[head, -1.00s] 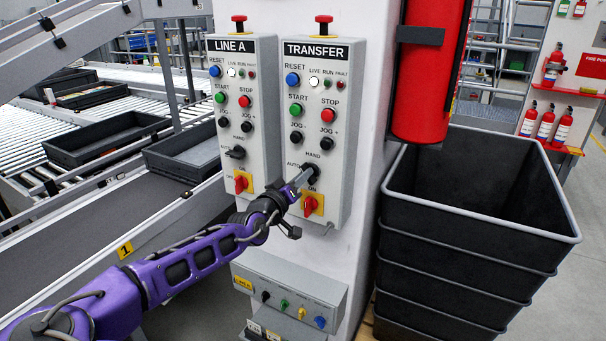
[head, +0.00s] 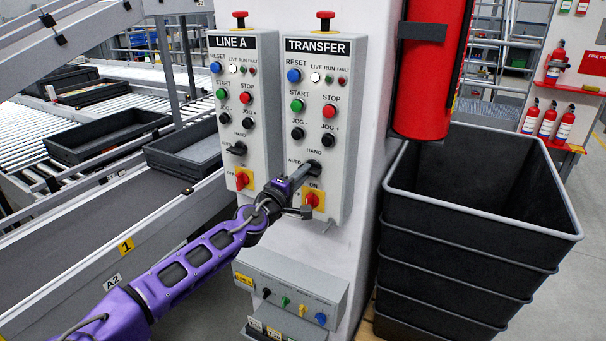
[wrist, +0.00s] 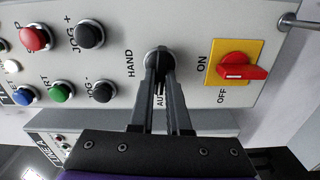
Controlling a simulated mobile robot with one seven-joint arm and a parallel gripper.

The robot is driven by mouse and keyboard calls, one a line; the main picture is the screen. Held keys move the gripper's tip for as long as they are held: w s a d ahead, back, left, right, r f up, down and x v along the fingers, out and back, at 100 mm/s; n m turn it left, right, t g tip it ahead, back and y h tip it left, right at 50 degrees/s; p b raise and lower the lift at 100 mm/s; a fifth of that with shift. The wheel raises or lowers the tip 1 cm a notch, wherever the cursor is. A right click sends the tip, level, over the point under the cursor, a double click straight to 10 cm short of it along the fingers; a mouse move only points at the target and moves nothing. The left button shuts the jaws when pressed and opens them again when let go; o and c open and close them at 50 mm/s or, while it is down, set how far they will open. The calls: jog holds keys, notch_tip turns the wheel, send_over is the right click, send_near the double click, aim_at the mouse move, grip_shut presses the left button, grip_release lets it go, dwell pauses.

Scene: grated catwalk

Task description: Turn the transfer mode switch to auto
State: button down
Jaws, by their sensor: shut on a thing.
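The TRANSFER panel (head: 345,130) is a grey upright box in the head view. Its black transfer mode switch (head: 314,167), marked HAND and AUTO, sits below the jog buttons. My gripper (head: 306,171) reaches it from the lower left. In the wrist view, the two dark fingers of my gripper (wrist: 158,72) are shut on the knob of the switch (wrist: 157,54). The fingers cover most of the knob and part of the AUTO label, so I cannot tell which way it points. HAND is readable in the wrist view.
Just beside the switch is a red ON/OFF rotary switch (wrist: 240,70) on a yellow plate. The similar LINE A panel (head: 240,110) stands to the left. A lower control box (head: 290,290) is beneath. Stacked black bins (head: 470,240) and a red cylinder (head: 432,80) are at right.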

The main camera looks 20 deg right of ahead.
jog(key=shift+n, duration=0.6)
jog(key=c, duration=0.9)
grip_release()
jog(key=b+v, duration=0.1)
jog(key=v, duration=1.6)
jog(key=shift+s+a+f, duration=0.1)
jog(key=shift+s+a, duration=0.05)
jog(key=shift+a, duration=0.05)
